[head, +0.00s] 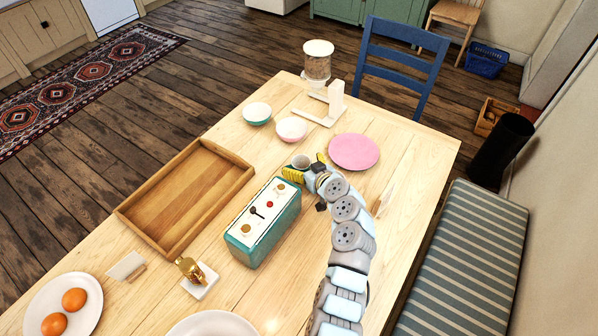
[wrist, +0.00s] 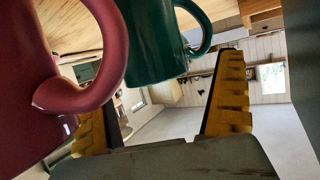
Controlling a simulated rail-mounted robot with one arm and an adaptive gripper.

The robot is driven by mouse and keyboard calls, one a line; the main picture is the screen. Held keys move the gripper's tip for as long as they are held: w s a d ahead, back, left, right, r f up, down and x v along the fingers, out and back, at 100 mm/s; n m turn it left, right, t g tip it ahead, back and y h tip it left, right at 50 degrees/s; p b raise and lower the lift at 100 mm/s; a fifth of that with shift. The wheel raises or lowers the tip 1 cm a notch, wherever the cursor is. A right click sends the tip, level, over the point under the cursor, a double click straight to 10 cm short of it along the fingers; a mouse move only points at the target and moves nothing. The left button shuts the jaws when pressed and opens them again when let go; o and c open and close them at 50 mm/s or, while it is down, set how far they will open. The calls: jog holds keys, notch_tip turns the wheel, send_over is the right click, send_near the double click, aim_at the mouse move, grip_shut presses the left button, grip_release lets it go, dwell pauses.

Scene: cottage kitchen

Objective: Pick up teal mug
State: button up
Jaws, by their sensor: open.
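The dark teal mug (wrist: 155,45) shows at the top middle of the wrist view, its handle (wrist: 203,28) to the right. It appears upside down there, with its body between and beyond my two yellow fingers. My gripper (wrist: 168,85) is open, and I see no contact with the teal mug. A dark red mug (wrist: 35,85) fills the left side, close to the camera, and its handle partly covers my left finger. In the head view my gripper (head: 307,166) is over the table, and a small round mug-like rim (head: 301,160) shows between its fingers; its colour is unclear.
A teal toaster-like box (head: 262,225) stands left of my arm. A pink plate (head: 354,152) lies to the right, and two bowls (head: 257,112) (head: 291,130) and a dispenser (head: 318,62) stand beyond. A wooden tray (head: 150,180) lies at left.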

jog(key=shift+x, duration=0.8)
jog(key=c, duration=1.4)
jog(key=shift+o, duration=0.2)
